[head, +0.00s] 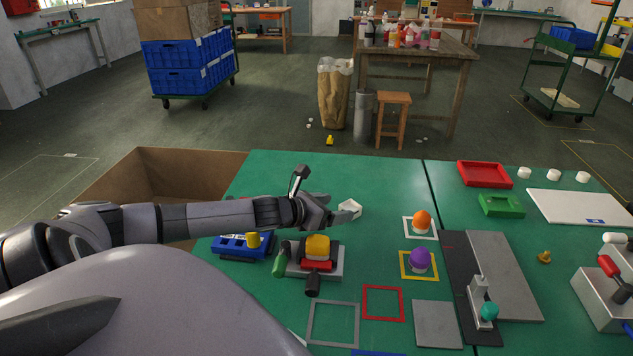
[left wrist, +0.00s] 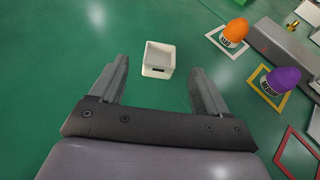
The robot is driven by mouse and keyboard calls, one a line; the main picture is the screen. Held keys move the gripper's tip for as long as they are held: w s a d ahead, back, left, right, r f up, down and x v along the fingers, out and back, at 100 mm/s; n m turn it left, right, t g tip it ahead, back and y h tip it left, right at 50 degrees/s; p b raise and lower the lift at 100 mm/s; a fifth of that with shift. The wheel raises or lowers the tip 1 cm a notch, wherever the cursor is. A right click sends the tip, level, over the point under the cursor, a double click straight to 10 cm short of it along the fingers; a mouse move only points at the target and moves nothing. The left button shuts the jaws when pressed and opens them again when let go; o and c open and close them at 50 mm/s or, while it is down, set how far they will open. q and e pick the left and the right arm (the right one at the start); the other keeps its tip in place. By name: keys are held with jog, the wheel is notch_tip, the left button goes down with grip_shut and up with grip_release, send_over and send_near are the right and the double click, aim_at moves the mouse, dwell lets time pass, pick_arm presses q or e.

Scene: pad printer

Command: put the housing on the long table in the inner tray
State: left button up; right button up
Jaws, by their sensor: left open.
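The housing (head: 350,208) is a small white open-topped box on the green long table, just past my left gripper's fingertips. In the left wrist view the housing (left wrist: 158,58) sits ahead, between the lines of the two fingers. My left gripper (head: 338,212) is open and empty, low over the table; its fingers also show in the left wrist view (left wrist: 157,84). My right gripper is out of view.
An orange pad (head: 422,221) and a purple pad (head: 419,259) stand in outlined squares right of the housing. A fixture with a yellow block (head: 318,247) and a blue device (head: 240,246) are in front of my left arm. White round parts (head: 553,174) line the right back.

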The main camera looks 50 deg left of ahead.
aim_at(349, 204)
pick_arm(q)
jog(key=shift+v, duration=2.1)
jog(key=shift+s+r, duration=0.25)
jog(key=shift+s, duration=0.1)
jog(key=w+d+r+m+g+h+b, duration=0.2)
jog(key=w+d+r+m+h+b, duration=0.1)
jog(key=d+h, duration=0.25)
jog(key=w+d+r+m+g+h+b, duration=0.1)
jog(key=w+d+r+m+h+b, duration=0.1)
jog(key=w+d+m+h, duration=0.3)
jog(key=a+f+n+g+y+b, duration=0.1)
jog(key=y, duration=0.1)
jog(key=f+n+g+y+b, duration=0.1)
jog(key=y, duration=0.1)
jog(key=a+f+n+g+y+b, duration=0.1)
jog(key=g+y, duration=0.1)
jog(key=shift+s+a+f, duration=0.15)
jog(key=shift+s+a, duration=0.1)
jog(key=shift+a, duration=0.05)
jog(key=a+n+g+y+b, duration=0.1)
jog(key=a+n+y, duration=0.1)
jog(key=a, duration=0.1)
jog(key=a+n+g+y+b, duration=0.1)
jog(key=a+n+y, duration=0.2)
jog(key=a, duration=0.1)
jog(key=shift+w+a, duration=0.15)
jog(key=shift+a, duration=0.05)
jog(key=b+x, duration=0.1)
jog(key=x, duration=0.5)
